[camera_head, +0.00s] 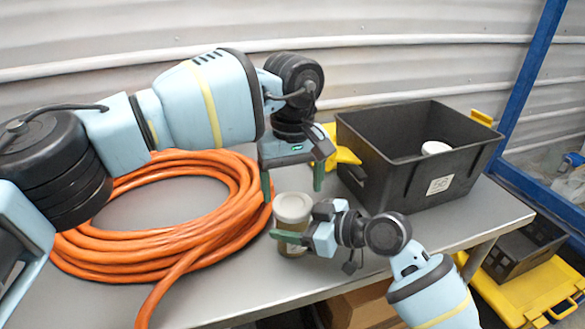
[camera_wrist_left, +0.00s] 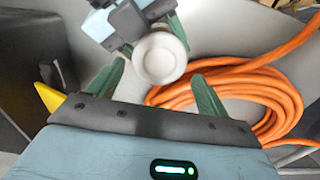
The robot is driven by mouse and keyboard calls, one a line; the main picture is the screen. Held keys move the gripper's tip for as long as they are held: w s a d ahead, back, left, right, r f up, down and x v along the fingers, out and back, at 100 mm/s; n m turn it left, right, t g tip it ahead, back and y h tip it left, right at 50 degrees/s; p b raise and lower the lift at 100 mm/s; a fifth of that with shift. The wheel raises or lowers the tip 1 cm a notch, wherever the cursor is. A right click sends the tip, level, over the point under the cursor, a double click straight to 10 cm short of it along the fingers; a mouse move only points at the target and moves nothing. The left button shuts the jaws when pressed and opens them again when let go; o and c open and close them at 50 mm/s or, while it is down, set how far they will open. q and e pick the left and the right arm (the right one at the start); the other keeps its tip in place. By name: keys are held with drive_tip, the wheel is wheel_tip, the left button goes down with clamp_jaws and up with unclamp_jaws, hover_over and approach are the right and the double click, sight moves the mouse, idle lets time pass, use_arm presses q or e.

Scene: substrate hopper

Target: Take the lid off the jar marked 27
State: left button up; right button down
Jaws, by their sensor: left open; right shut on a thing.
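A jar (camera_head: 291,247) with a pale, off-white round lid (camera_head: 293,207) stands on the table; no number on it can be read. The lid is on the jar and also shows from above in the left wrist view (camera_wrist_left: 159,58). My right gripper (camera_head: 290,239) is shut on the jar's body from the right, below the lid; it also shows at the top of the left wrist view (camera_wrist_left: 125,20). My left gripper (camera_head: 292,182) is open and empty above the lid, pointing down. In the left wrist view its green fingers (camera_wrist_left: 156,88) are spread wider than the lid.
A coil of orange hose (camera_head: 160,205) lies on the table left of the jar. A black bin (camera_head: 420,185) with a white label and a white round object (camera_head: 435,148) inside stands at the right. A yellow thing (camera_head: 345,157) lies behind my left gripper. Bare table (camera_head: 490,210) shows right of the bin.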

sight(292, 203)
use_arm(q)
drive_tip(key=shift+f, duration=2.1)
drive_tip(key=c, duration=0.8)
drive_tip(key=n, duration=1.2)
drive_tip(key=shift+n, duration=0.4)
drive_tip(key=n, duration=0.4)
drive_tip(key=shift+r, duration=0.1)
